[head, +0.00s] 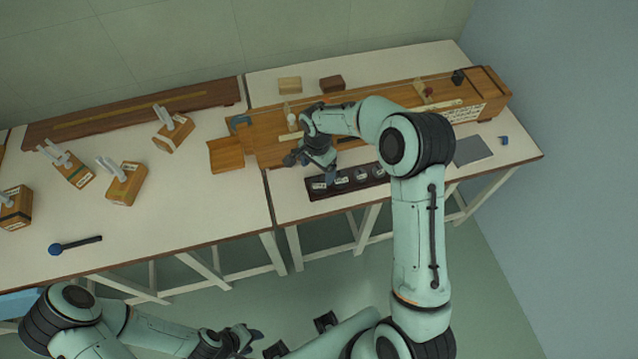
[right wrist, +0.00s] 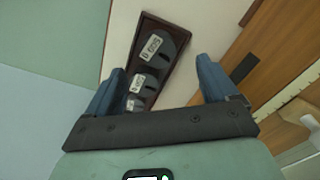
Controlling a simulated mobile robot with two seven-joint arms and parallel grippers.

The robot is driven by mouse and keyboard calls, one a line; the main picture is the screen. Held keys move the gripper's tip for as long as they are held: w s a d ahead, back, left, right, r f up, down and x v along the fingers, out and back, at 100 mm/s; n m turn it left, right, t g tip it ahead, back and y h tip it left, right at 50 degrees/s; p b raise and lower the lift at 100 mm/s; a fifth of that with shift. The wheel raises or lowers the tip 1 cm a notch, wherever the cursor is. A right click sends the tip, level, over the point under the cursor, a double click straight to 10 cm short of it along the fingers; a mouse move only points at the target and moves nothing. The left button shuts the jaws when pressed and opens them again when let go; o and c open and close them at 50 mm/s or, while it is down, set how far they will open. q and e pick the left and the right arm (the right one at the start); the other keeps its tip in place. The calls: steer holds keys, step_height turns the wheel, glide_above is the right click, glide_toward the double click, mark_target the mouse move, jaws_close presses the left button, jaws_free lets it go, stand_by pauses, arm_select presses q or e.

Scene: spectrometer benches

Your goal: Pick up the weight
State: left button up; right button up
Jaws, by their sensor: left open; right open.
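Several dark round weights with white labels, one at the left end (head: 319,185) and one beside it (head: 341,179), sit in a dark tray (head: 345,192) near the bench's front edge. My right gripper (head: 311,168) is open and empty, just above the tray's left end. In the right wrist view a labelled weight (right wrist: 160,46) in the tray (right wrist: 178,74) lies between and beyond the open fingers. More weights (right wrist: 144,83) show nearer the left finger. My right arm may hide part of the tray. My left gripper (head: 245,338) is open, low before the benches.
A long wooden bench instrument (head: 268,150) lies behind the tray. A grey plate (head: 473,150) and small blue item (head: 504,140) lie right. The left bench holds wooden blocks with pale prongs (head: 126,184) and a blue-headed tool (head: 75,245). Its front middle is clear.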

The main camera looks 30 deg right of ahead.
mark_target(319, 182)
steer(key=shift+w+f, duration=0.1)
steer(key=shift+f, duration=0.6)
steer(key=f, duration=0.5)
steer(key=shift+d+p, duration=0.2)
steer(key=shift+p, duration=0.1)
steer(key=shift+s, duration=0.2)
steer(key=c, duration=1.6)
